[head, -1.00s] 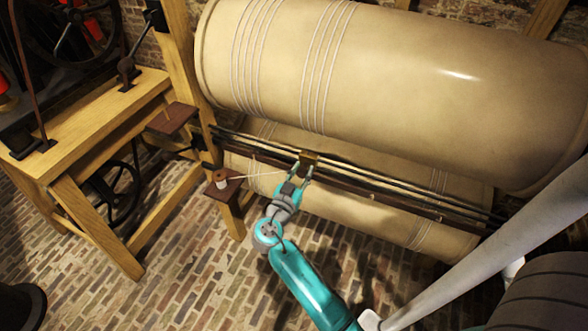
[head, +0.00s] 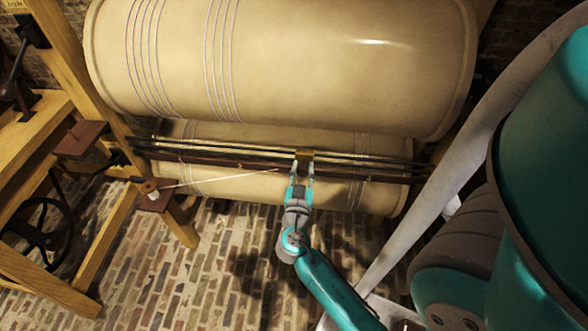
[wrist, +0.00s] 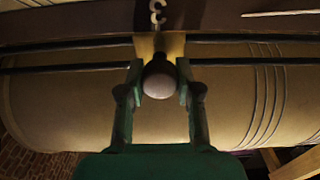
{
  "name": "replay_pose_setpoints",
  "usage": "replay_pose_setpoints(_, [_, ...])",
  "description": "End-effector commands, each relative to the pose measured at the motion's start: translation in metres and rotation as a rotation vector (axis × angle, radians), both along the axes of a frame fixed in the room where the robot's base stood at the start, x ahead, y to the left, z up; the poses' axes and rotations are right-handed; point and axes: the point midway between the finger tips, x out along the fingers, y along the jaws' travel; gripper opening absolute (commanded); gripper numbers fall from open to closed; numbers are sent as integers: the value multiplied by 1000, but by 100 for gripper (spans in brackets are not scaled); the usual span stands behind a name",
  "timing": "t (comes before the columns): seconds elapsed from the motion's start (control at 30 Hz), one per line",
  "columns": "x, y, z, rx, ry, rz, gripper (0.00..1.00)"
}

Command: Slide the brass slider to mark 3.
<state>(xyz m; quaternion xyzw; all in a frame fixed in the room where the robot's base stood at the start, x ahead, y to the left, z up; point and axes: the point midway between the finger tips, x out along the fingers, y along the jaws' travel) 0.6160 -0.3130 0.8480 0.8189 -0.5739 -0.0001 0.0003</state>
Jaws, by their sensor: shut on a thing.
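The brass slider (head: 304,153) sits on the dark rails (head: 220,152) below the big tan drum, right of their middle in the head view. My gripper (head: 302,172) reaches it from the front. In the wrist view my gripper (wrist: 160,88) is shut on the slider's round knob (wrist: 159,85), one finger on each side. The brass body (wrist: 174,45) shows behind the knob. A pale numeral that looks like a 3 (wrist: 157,15) is on the dark strip (wrist: 80,28), in line with the slider. The exact alignment is hard to judge.
The large drum (head: 290,60) hangs above the rails, and a second roller (head: 240,188) lies behind and below. A spool (head: 149,188) on a small shelf has a pale thread running right towards the rails. A wooden frame stands at left. The brick floor in front is open.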

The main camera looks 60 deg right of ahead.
Motion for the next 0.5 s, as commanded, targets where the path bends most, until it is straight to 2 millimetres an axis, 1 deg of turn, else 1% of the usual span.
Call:
replay_pose_setpoints(0.33, [-1,0,0,1,0,-1,0])
replay_pose_setpoints(0.37, [-1,0,0,1,0,-1,39])
replay_pose_setpoints(0.4, [-1,0,0,1,0,-1,49])
replay_pose_setpoints(0.43, [-1,0,0,1,0,0,56])
replay_pose_setpoints(0.47, [-1,0,0,1,0,0,59])
replay_pose_setpoints(0.5, [-1,0,0,1,0,0,59])
